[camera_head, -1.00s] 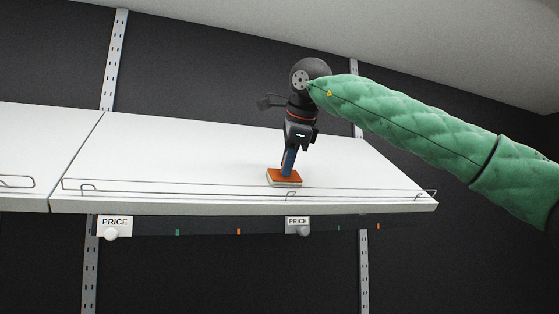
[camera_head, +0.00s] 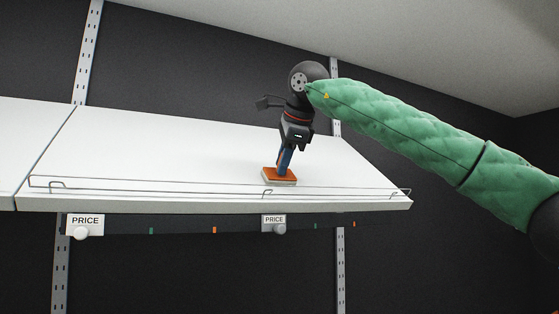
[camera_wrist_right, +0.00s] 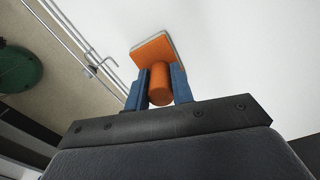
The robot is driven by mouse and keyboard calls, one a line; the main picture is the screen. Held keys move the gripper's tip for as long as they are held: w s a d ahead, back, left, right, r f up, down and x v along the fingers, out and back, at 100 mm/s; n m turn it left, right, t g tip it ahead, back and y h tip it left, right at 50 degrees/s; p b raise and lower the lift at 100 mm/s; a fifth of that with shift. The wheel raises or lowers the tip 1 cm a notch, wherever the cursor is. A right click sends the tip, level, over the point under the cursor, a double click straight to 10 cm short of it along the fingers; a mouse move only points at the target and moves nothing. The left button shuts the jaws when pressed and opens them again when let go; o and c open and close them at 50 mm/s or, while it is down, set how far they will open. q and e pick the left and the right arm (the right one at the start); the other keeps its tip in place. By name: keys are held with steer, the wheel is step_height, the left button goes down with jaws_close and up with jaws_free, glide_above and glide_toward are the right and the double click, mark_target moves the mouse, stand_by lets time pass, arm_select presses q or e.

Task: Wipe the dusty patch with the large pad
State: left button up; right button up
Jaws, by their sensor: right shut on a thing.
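The large pad (camera_head: 279,177) has an orange top and a pale underside. It rests on, or just over, the white shelf (camera_head: 200,150), near the front wire rail. In the right wrist view, the pad (camera_wrist_right: 152,47) shows beyond its orange round handle (camera_wrist_right: 160,84). My right gripper (camera_head: 285,162) is shut on that handle, with blue fingers on both sides of it, and it comes down from above at a slight tilt. I cannot make out a dusty patch on the shelf in either view. My left gripper is not in view.
A wire rail (camera_head: 160,188) runs along the shelf's front edge. Below it hang two price tags, one at left (camera_head: 84,222) and one nearer the middle (camera_head: 274,219). A dark back panel stands behind. The shelf left of the pad is clear.

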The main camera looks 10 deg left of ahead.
mark_target(290, 174)
steer(key=shift+w+d, duration=0.45)
steer(key=shift+d, duration=0.2)
steer(key=shift+w+d, duration=0.45)
steer(key=shift+d, duration=0.2)
steer(key=shift+s+a, duration=0.1)
steer(key=shift+a, duration=0.05)
steer(key=shift+s+a, duration=0.45)
steer(key=shift+a, duration=0.25)
steer(key=shift+s+a, duration=0.45)
steer(key=shift+a, duration=0.2)
steer(key=shift+a, duration=0.1)
steer(key=shift+s+a, duration=0.5)
steer(key=shift+a, duration=0.2)
steer(key=shift+s+a, duration=0.5)
steer(key=shift+a, duration=0.15)
steer(key=shift+a, duration=0.1)
